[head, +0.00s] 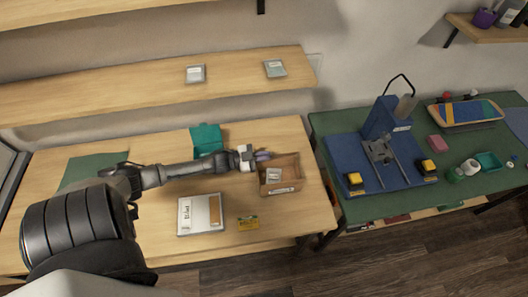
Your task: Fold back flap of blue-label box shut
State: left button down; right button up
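A small brown open-topped box (295,178) stands on the right part of the wooden table. A small pale label is on its front; its colour is too small to tell. A pale grey flat item (273,175) lies inside. I cannot clearly tell the back flap from the box's back wall. My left gripper (263,156) reaches in from the left and is at the box's back left corner. Its fingers are too small to show whether they touch the box, or are open or shut. My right gripper is not in view.
A teal open container (207,140) stands behind my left arm. Shelves (140,87) hang above. A green bench (330,122) with a blue fixture (378,160) stands to the right.

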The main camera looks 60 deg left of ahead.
pick_arm(q)
jog(key=shift+s+d+f+m, duration=0.1)
jog(key=shift+d+m, duration=0.1)
jog(key=shift+m, duration=0.3)
jog(key=c, duration=1.3)
grip_release()
jog(key=shift+c, duration=0.2)
jog(key=shift+s, duration=0.1)
jog(key=v, duration=1.3)
jog(key=shift+s+a, duration=0.2)
jog(key=shift+s, duration=0.1)
